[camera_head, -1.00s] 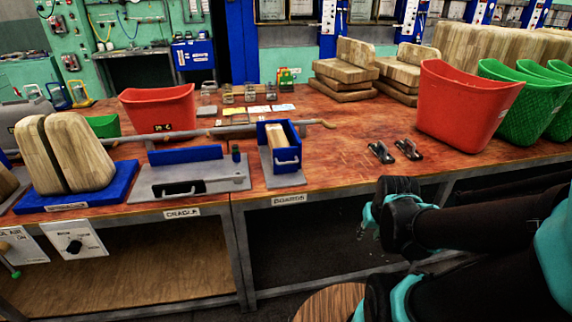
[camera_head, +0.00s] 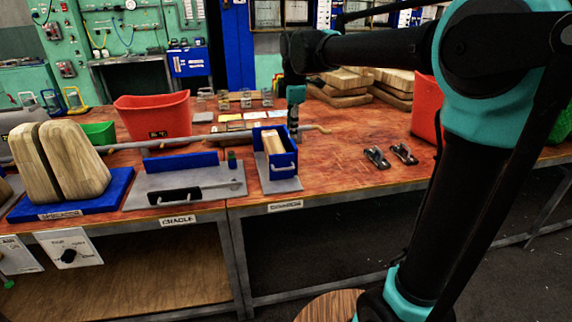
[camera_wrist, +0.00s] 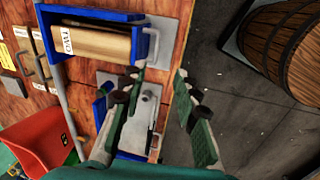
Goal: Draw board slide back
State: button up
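The board slide is a blue open-topped box (camera_head: 262,143) with a light wooden board (camera_head: 273,150) inside and a pale handle (camera_head: 284,168) on its front face. It sits on a grey base plate near the table's front edge. In the wrist view the blue frame (camera_wrist: 47,40) and wooden board (camera_wrist: 95,42) show at the upper left. My gripper (camera_head: 293,132) hangs just behind and right of the slide in the head view. In the wrist view my gripper (camera_wrist: 160,76) is open, with nothing between its green-padded fingers. Whether a finger touches the slide is unclear.
A grey fixture with a blue back wall (camera_head: 180,160) stands left of the slide. A long grey bar (camera_head: 222,136) runs behind it. Two small metal clamps (camera_head: 376,157) lie to the right. A red bin (camera_head: 153,116) stands at the back left. The table between slide and clamps is clear.

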jog(key=a, duration=0.1)
send_near(286, 169)
jog(key=shift+n, duration=0.4)
jog(key=x, duration=0.7)
jog(key=shift+w+a+f, duration=0.1)
jog(key=shift+w+f, duration=0.15)
jog(key=shift+w, duration=0.05)
jog(key=shift+c, duration=0.5)
grip_shut()
